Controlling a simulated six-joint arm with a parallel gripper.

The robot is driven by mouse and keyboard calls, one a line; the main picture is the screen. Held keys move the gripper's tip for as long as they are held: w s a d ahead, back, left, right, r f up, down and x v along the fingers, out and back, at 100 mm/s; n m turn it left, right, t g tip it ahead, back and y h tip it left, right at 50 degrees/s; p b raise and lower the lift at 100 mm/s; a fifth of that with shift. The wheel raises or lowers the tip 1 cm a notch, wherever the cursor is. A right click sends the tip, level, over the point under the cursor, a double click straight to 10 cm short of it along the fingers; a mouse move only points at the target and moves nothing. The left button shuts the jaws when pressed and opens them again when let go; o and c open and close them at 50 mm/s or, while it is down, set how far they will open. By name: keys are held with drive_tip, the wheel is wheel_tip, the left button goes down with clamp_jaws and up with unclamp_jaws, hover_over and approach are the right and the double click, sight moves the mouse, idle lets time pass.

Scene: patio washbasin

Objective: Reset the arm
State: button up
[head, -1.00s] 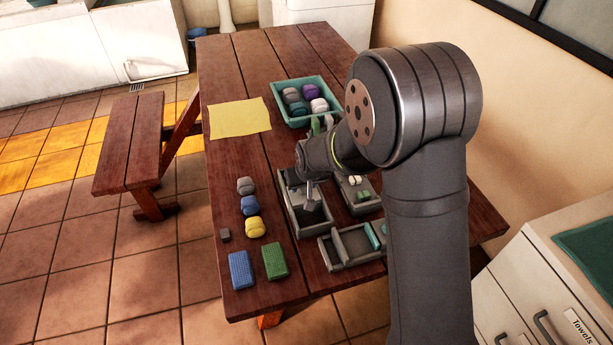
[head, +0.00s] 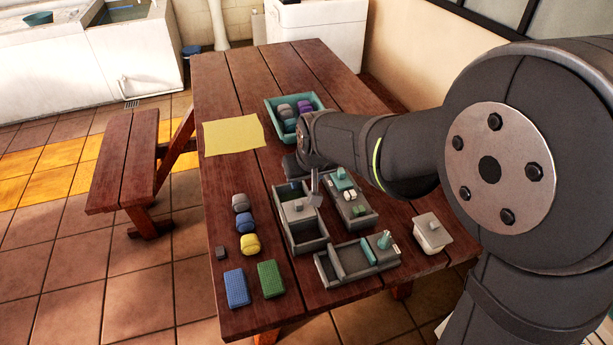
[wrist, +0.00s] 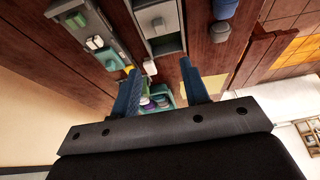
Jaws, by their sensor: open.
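My gripper (wrist: 158,68) is open in the wrist view, its two blue fingers apart with nothing held between them. In the head view my arm reaches in from the right and its wrist hangs above the wooden table (head: 228,95), over the grey trays; the fingers are small and partly hidden there. A deep grey tray (head: 313,246) below the wrist holds a pale grey block (head: 298,209). That tray also shows in the wrist view (wrist: 166,47).
A teal bin (head: 318,101) with several rolled bundles stands behind the wrist. A grey divided tray (head: 330,283) and a lidded white container (head: 432,236) stand near the front. Rolled bundles, a blue sponge (head: 237,288) and a green one (head: 271,279) lie left. The yellow cloth (head: 234,136) lies flat.

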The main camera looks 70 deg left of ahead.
sight(299, 203)
drive_tip(key=shift+d+r, duration=0.15)
drive_tip(key=shift+r, duration=0.2)
drive_tip(key=shift+f, duration=0.15)
idle(0.3)
drive_tip(key=x, duration=1.7)
drive_tip(key=v, duration=1.7)
drive_tip(key=x, duration=1.7)
drive_tip(key=a, duration=0.8)
drive_tip(key=shift+a, duration=0.2)
drive_tip(key=v, duration=1.7)
drive_tip(key=shift+d, duration=0.3)
